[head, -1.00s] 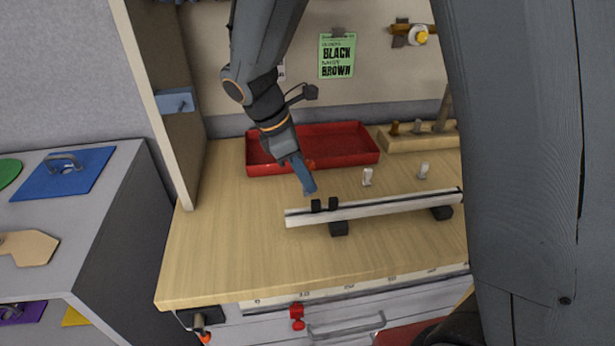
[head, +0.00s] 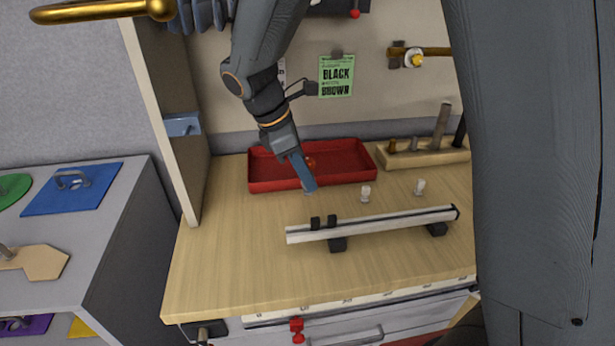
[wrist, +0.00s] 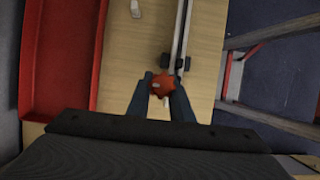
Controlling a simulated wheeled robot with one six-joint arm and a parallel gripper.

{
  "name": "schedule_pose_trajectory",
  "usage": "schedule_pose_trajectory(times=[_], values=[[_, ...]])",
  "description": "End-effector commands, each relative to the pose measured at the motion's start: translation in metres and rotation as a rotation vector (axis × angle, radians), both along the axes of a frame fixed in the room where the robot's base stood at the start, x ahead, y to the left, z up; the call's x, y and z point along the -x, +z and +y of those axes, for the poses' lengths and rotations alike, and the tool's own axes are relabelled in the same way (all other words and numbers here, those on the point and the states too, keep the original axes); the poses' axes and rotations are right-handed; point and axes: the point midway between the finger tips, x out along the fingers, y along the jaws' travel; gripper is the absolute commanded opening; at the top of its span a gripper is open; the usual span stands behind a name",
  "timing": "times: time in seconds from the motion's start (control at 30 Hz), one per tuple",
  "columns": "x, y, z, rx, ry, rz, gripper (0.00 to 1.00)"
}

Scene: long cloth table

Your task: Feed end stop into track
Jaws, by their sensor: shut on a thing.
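The track (head: 385,222) is a pale rail raised on black feet, with two black blocks near its left end and a black cap at its right end. My gripper (head: 309,188) is above the table, behind the track's left end and apart from it. In the wrist view, my gripper (wrist: 161,90) is shut on the end stop (wrist: 161,85), which has a red lobed knob and a pale part below. The track (wrist: 181,40) runs up the picture just right of the fingers. In the head view, the fingers partly hide the red knob (head: 310,162).
A red tray (head: 345,178) lies behind my gripper. Two small white pieces (head: 366,194) (head: 420,188) stand behind the track. A wooden block with pegs (head: 425,157) is at the back right. An upright wooden panel bounds the left. The table in front of the track is clear.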

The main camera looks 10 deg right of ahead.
Motion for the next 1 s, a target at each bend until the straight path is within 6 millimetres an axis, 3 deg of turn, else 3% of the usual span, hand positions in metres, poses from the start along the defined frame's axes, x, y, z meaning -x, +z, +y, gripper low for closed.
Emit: schedule_pose_trajectory(times=[0.03,0.37,0.67,1.0], values=[[-0.001,-0.015,0.0,0.001,0.001,0.003,0.0],[-0.001,-0.064,0.0,0.001,0.001,0.003,0.0],[0.008,-0.059,0.042,0.001,0.011,0.001,0.0],[0.033,-0.067,0.112,0.005,0.022,0.002,0.0]])
